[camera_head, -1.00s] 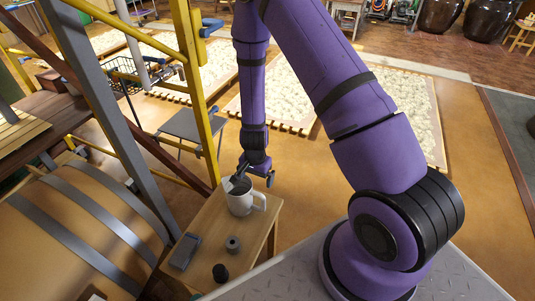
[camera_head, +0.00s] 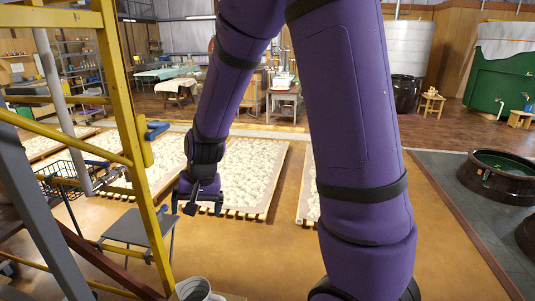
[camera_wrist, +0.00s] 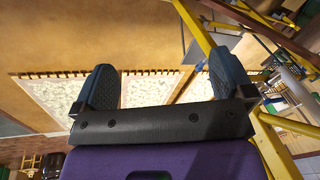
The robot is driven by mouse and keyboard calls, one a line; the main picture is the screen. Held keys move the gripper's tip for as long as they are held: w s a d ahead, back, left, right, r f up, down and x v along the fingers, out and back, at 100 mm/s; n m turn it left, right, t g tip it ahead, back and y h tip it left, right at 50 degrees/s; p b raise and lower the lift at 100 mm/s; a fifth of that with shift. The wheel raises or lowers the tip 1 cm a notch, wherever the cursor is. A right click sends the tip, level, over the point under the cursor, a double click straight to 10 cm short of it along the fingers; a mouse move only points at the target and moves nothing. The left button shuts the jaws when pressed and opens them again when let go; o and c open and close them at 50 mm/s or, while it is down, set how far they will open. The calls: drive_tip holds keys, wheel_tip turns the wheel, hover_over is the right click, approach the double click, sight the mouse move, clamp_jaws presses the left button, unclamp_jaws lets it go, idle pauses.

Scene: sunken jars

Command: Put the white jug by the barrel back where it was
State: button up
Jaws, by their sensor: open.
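The white jug (camera_head: 196,291) shows only in part at the bottom edge of the head view, with its rim and grey inside visible; the rest is cut off by the frame. My gripper (camera_head: 196,210) is above the jug in the picture, raised and apart from it. In the wrist view my gripper (camera_wrist: 163,82) has its two dark fingers wide apart with nothing between them. The jug does not show in the wrist view. The barrel is not clearly visible now.
A yellow ladder-like frame (camera_head: 128,130) stands at the left, near my gripper. A grey stool (camera_head: 138,228) is below it. Low drying trays (camera_head: 245,178) lie on the floor behind. A dark round vat (camera_head: 498,176) is at the right. The orange floor between is clear.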

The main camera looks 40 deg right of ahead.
drive_tip(key=s+d+r+n+t, duration=0.1)
drive_tip(key=s+r+n, duration=0.1)
drive_tip(key=s+r, duration=0.4)
drive_tip(key=s+r+n, duration=0.1)
drive_tip(key=s+r, duration=0.3)
drive_tip(key=r, duration=0.4)
drive_tip(key=s+d+r+n+t+h, duration=0.1)
drive_tip(key=s+d+r+n, duration=0.1)
drive_tip(key=s+r, duration=0.5)
drive_tip(key=s, duration=0.5)
drive_tip(key=shift+s+d+n+t+h, duration=0.3)
drive_tip(key=shift+s+n, duration=0.05)
drive_tip(key=shift+n, duration=0.05)
drive_tip(key=shift+c, duration=0.2)
